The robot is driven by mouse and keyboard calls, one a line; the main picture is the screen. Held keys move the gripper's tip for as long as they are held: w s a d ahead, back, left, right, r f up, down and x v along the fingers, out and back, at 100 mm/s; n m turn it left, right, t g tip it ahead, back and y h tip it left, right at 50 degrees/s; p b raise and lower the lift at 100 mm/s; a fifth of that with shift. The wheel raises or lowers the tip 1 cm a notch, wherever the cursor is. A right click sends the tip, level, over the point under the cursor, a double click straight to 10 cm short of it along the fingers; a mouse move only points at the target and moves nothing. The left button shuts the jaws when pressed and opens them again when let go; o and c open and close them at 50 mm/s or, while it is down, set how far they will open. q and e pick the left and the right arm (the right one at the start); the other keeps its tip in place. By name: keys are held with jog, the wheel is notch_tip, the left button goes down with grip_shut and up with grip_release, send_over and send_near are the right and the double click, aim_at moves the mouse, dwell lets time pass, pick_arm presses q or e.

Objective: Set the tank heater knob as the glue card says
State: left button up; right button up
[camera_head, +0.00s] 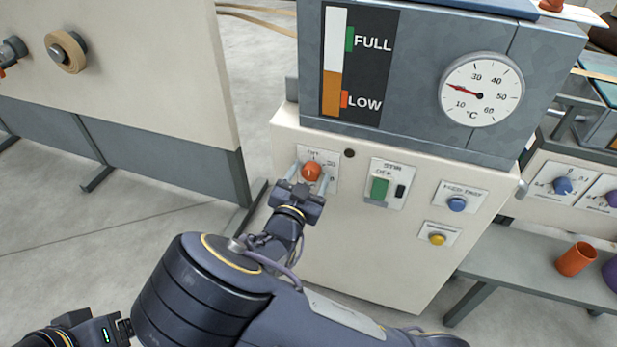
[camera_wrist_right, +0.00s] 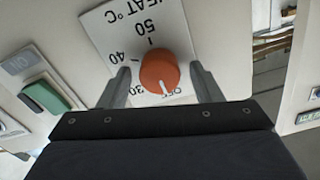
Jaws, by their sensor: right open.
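The heater knob (camera_head: 312,171) is a red-orange round dial on a white plate (camera_wrist_right: 112,22) on the front of the tank cabinet. In the right wrist view the knob (camera_wrist_right: 158,70) and its HEAT °C scale appear upside down. Its white mark points down at OFF, beside 30; 40 and 50 lie further around. My right gripper (camera_head: 308,178) is open, one finger on each side of the knob, with visible gaps in the wrist view (camera_wrist_right: 162,86). Part of my left arm shows at the bottom left; its fingers cannot be made out. No glue card is recognisable.
Above the knob are a FULL/LOW level gauge (camera_head: 333,60) and a thermometer (camera_head: 482,90) reading about 20. A green STIR switch (camera_head: 380,189), blue button (camera_head: 457,204) and yellow button (camera_head: 438,239) sit to the right. An orange cup (camera_head: 575,259) stands on a grey bench.

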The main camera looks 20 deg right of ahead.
jog(key=c, duration=1)
jog(key=shift+f+m+b, duration=0.2)
jog(key=shift+m+b, duration=0.7)
jog(key=shift+m, duration=0.1)
jog(key=m+b, duration=0.3)
jog(key=m, duration=0.1)
jog(key=shift+f+b, duration=0.1)
jog(key=shift+b, duration=0.3)
jog(key=m+b, duration=0.3)
jog(key=m, duration=0.1)
jog(key=shift+s, duration=0.1)
jog(key=shift+m+b, duration=0.9)
jog(key=shift+b, duration=0.05)
jog(key=o, duration=1)
jog(key=shift+r, duration=0.2)
